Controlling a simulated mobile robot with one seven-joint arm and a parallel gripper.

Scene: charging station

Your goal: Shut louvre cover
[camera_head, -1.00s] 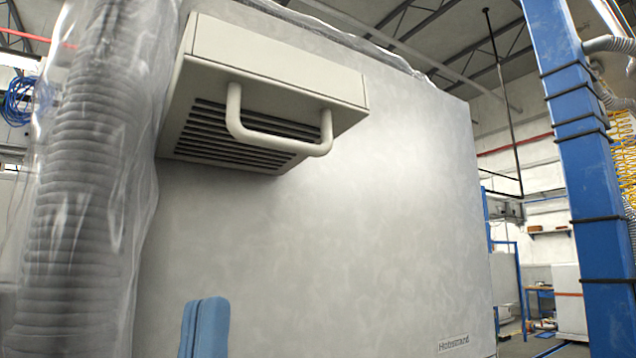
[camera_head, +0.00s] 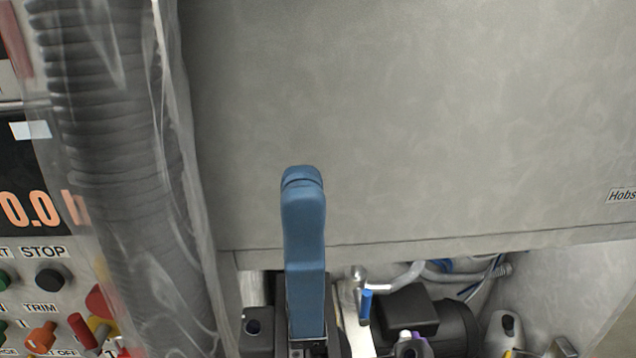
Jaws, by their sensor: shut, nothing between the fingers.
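The louvre cover is not in view now. It showed only in the earlier frame, as a pale box with dark slats underneath and a U-shaped handle, high on the grey panel. My gripper (camera_head: 302,180) stands upright at the lower middle, with its blue fingers pressed together and nothing between them. It is in front of the plain grey panel (camera_head: 420,120), and I cannot tell its distance from the panel.
A ribbed hose (camera_head: 115,150) in clear plastic runs down the left. Left of it is a control panel with a STOP button (camera_head: 52,278) and a display (camera_head: 28,210). Below the panel's lower edge are a black motor (camera_head: 405,308), pipes and a blue-handled valve (camera_head: 366,306).

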